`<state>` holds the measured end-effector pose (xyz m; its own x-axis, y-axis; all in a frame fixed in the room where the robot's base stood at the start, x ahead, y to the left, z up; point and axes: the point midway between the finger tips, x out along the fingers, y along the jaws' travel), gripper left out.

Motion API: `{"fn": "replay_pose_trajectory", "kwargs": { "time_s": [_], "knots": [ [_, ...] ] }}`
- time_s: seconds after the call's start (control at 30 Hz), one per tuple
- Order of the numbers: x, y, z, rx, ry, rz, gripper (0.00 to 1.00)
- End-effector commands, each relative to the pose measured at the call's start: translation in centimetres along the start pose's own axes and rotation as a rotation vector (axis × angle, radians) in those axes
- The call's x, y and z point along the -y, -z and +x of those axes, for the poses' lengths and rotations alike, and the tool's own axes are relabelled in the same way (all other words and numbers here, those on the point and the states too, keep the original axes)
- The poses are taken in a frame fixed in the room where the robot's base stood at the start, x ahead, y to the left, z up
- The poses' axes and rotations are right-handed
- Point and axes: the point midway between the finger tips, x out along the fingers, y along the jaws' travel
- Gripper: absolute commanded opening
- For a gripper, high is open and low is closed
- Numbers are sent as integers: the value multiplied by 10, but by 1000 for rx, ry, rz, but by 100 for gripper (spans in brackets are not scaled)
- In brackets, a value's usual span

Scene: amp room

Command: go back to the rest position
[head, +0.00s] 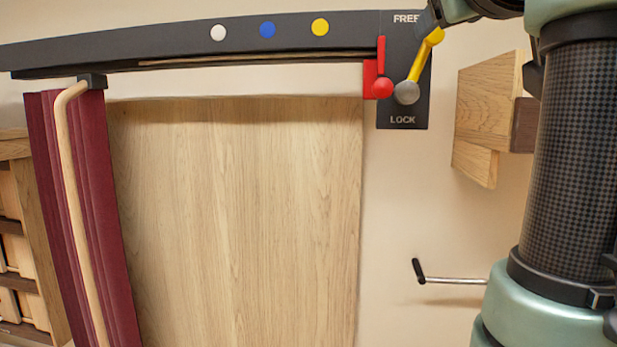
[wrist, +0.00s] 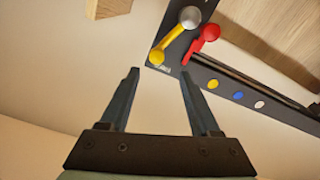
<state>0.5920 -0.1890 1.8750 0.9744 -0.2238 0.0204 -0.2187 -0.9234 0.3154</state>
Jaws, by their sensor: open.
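My gripper (wrist: 159,73) is open, with two dark fingers spread and nothing between them in the wrist view. The yellow lever (wrist: 172,38) with its grey knob lies just beyond the fingertips there, and the red lever (wrist: 203,40) is beside it. In the head view my arm comes in at the top right, and the gripper is mostly out of frame. Whether a finger touches the yellow lever I cannot tell.
A dark rail (head: 180,43) with white, blue and yellow dots runs left from the plate. A maroon curtain (head: 100,170) with a wooden rod hangs left of a wood panel (head: 235,220). A wooden box (head: 487,100) and a crank (head: 450,280) are on the right wall.

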Motion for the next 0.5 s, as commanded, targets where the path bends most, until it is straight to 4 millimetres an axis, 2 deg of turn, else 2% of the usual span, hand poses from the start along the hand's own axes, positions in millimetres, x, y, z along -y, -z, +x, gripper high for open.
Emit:
{"fn": "replay_pose_trajectory", "kwargs": {
  "time_s": [0.03,0.13,0.27,0.37,0.5],
  "knots": [
    [16,-18,3,-21,4,12,63],
    [48,-44,1,-113,1,51,63],
    [98,-78,-18,-272,2,120,63],
    [133,-102,-44,-395,10,177,63],
    [175,-132,-95,-562,32,261,63]
  ]
}}
